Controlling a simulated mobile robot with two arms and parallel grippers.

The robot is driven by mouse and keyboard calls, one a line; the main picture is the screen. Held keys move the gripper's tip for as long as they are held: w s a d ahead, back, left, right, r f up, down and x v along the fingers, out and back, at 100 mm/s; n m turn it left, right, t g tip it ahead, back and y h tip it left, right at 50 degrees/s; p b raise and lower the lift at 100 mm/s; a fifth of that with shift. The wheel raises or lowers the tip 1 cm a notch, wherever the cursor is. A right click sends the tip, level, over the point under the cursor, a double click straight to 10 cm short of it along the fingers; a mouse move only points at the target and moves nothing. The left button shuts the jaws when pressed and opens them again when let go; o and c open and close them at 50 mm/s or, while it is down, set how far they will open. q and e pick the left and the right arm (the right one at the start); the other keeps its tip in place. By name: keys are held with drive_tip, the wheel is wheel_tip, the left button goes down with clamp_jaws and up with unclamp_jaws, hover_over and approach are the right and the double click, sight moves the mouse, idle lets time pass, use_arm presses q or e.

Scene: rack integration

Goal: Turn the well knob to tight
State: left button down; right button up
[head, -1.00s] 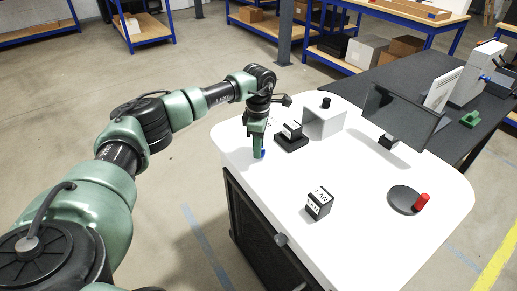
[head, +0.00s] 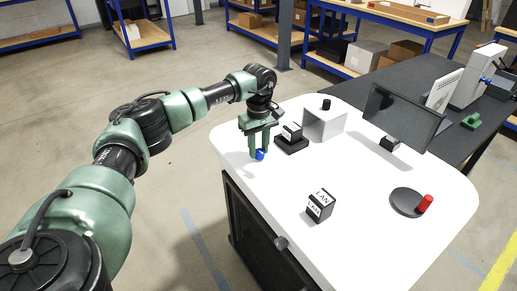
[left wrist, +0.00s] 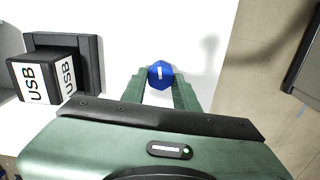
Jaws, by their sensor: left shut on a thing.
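A small blue knob (head: 260,155) stands on the white top of the cabinet (head: 262,195), near its left edge. In the left wrist view the knob (left wrist: 160,75) shows a short white mark on its top, close to lengthwise in the picture. My left gripper (head: 259,150) points down over it and is shut on it, with one green finger on each side. The fingers (left wrist: 160,88) show around the knob in the left wrist view too. My right gripper is out of view.
A USB cube (left wrist: 45,82) sits in a black holder (left wrist: 92,50) beside the knob. A LAN cube (head: 320,207), a white box (head: 325,124), a dark screen (head: 398,117) and a grey disc (head: 404,203) with a red handle (head: 425,203) stand farther right. The front middle is clear.

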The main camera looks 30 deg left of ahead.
sight(259, 150)
use_arm(q)
drive_tip(key=shift+w+r+m, duration=0.1)
drive_tip(key=shift+r+m, duration=0.05)
drive_tip(key=shift+m, duration=0.45)
drive_tip(key=c, duration=1.1)
unclamp_jaws()
drive_tip(key=shift+o, duration=0.2)
wheel_tip(259, 150, up, 8)
drive_tip(key=shift+f+b, duration=0.1)
drive_tip(key=shift+b, duration=0.3)
drive_tip(key=shift+f, duration=0.1)
